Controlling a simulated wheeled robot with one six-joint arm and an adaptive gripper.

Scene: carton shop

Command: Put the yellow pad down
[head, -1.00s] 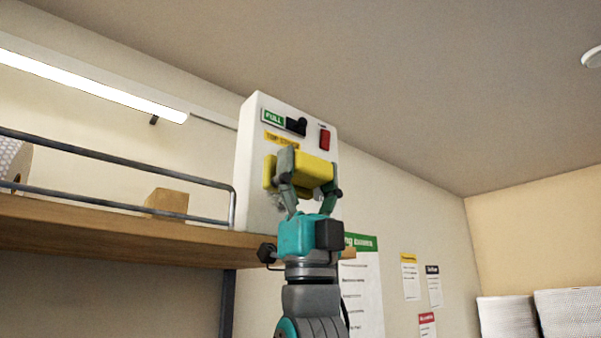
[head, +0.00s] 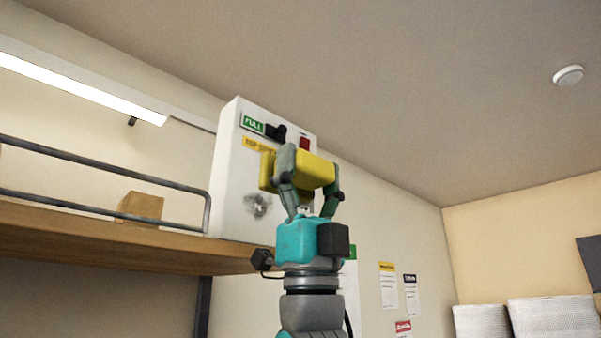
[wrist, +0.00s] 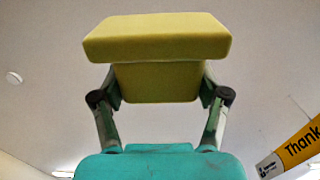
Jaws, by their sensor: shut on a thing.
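The yellow pad (head: 316,170) is held up in the air in my gripper (head: 303,172), in front of a white box with labels. In the head view the fingers stand on either side of the pad's narrower part. In the wrist view the pad (wrist: 157,38) shows as a wide yellow slab with a narrower block below it. My gripper (wrist: 160,88) is shut on that block. Nothing is seen beneath the pad except my own gripper.
The white box (head: 232,170) has a green label, a black knob, a red switch and a dark smudge. A wooden shelf (head: 110,236) with a metal rail (head: 90,203) is at left, with a cardboard piece (head: 141,207) on it. Notices hang on the wall at right.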

